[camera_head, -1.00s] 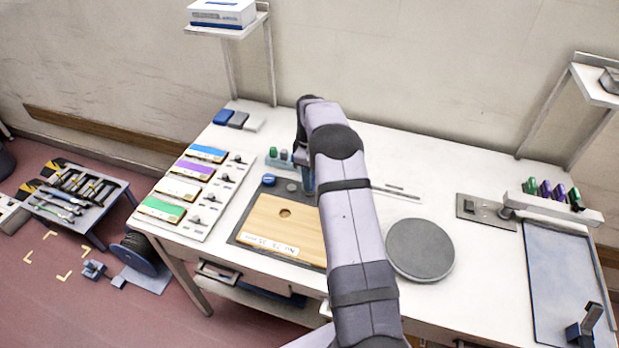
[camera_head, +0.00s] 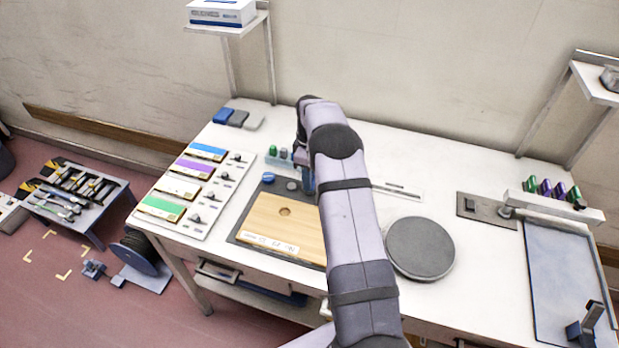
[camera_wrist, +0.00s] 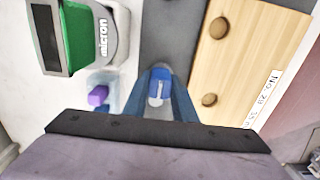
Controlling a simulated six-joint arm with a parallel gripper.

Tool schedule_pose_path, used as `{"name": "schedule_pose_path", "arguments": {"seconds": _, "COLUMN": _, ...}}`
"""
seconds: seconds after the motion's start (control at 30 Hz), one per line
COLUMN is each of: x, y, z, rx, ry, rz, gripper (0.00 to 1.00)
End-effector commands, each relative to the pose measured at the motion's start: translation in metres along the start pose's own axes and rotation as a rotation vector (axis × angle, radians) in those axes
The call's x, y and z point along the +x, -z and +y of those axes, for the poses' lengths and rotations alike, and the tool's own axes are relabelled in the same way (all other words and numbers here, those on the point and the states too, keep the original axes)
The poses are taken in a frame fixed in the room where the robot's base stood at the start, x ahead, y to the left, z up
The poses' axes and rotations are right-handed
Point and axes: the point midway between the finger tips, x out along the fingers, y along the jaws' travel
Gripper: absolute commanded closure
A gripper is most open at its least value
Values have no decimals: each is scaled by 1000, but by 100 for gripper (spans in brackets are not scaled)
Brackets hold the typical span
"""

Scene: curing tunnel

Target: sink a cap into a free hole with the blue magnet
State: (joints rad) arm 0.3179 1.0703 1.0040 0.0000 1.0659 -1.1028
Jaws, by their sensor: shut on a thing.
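My gripper (camera_wrist: 160,97) is shut on a small blue piece with a pale slot, which looks like the blue magnet (camera_wrist: 159,88). In the head view my gripper (camera_head: 308,182) is mostly behind my arm, at the right of the wooden board's far end. The wooden board (camera_head: 272,228) has one round hole showing there, and two holes show on the board (camera_wrist: 238,65) in the wrist view. The held piece is beside the board, over the dark mat (camera_wrist: 168,30). I cannot tell its height. No cap is clearly identifiable.
A blue knob (camera_head: 267,178) and a grey disc (camera_head: 292,185) are at the mat's far end. A small clear rack (camera_head: 272,160) with coloured pieces stands behind. A round grey plate (camera_head: 420,248) lies right of my arm. Coloured panels (camera_head: 190,182) lie left.

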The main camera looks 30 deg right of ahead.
Motion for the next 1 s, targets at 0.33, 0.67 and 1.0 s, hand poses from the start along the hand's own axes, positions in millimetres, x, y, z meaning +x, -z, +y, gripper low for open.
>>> {"name": "schedule_pose_path", "arguments": {"seconds": 0.33, "x": -7, "y": 0, "z": 0, "rx": 0, "ry": 2, "rz": -1, "gripper": 100}}
{"name": "schedule_pose_path", "arguments": {"seconds": 0.67, "x": -16, "y": 0, "z": 0, "rx": 0, "ry": 1, "rz": 0, "gripper": 100}}
{"name": "schedule_pose_path", "arguments": {"seconds": 1.0, "x": -26, "y": 0, "z": 0, "rx": 0, "ry": 0, "rz": 0, "gripper": 100}}
